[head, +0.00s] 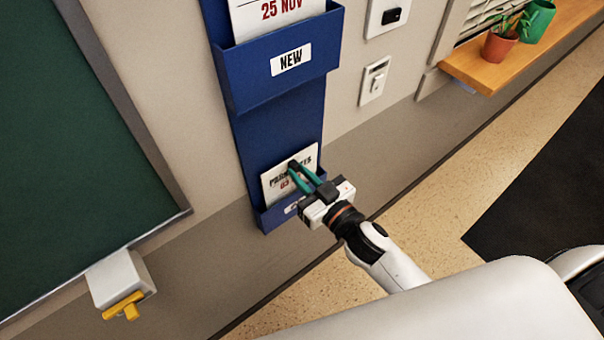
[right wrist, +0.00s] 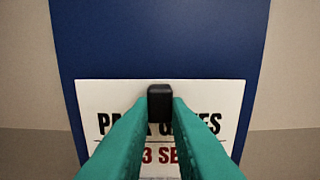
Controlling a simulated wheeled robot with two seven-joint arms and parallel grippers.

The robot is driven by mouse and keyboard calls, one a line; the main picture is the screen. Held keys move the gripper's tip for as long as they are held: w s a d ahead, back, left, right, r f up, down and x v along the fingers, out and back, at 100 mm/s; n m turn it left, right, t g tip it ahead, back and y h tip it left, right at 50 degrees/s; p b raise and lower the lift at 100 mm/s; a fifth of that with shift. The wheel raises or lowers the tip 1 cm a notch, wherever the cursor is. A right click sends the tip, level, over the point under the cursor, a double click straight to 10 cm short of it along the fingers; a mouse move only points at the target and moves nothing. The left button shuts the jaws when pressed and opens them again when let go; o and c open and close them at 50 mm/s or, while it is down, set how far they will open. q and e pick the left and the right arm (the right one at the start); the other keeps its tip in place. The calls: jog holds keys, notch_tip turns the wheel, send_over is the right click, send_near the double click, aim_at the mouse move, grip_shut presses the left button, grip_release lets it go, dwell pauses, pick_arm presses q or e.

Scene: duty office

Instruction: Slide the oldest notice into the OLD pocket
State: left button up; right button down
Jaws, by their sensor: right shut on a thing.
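A blue wall rack has an upper pocket labelled NEW (head: 291,60) and a lower pocket (head: 268,217) whose label is mostly hidden by my gripper. A white notice (head: 272,186) with black and red print stands at the lower pocket, its lower edge hidden behind the pocket front or my gripper. My right gripper (head: 295,166) is shut at the notice's upper part. In the right wrist view the notice (right wrist: 100,95) reads partly "PA… …ES" and "3 SE", with green fingers (right wrist: 160,104) and a black piece at its top edge. My left gripper is not in view.
Another notice (head: 272,14) dated 25 NOV stands in the NEW pocket. A green board (head: 70,130) hangs at the left, above a white box with a yellow tap-like part (head: 123,306). Switches (head: 374,80) are on the wall at right. A wooden shelf (head: 520,50) holds pots.

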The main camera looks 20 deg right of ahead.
jog(key=c, duration=1.3)
grip_release()
jog(key=shift+s+d+f, duration=0.15)
jog(key=shift+s, duration=0.35)
jog(key=b+v, duration=0.2)
jog(key=v, duration=0.9)
jog(key=shift+b, duration=0.4)
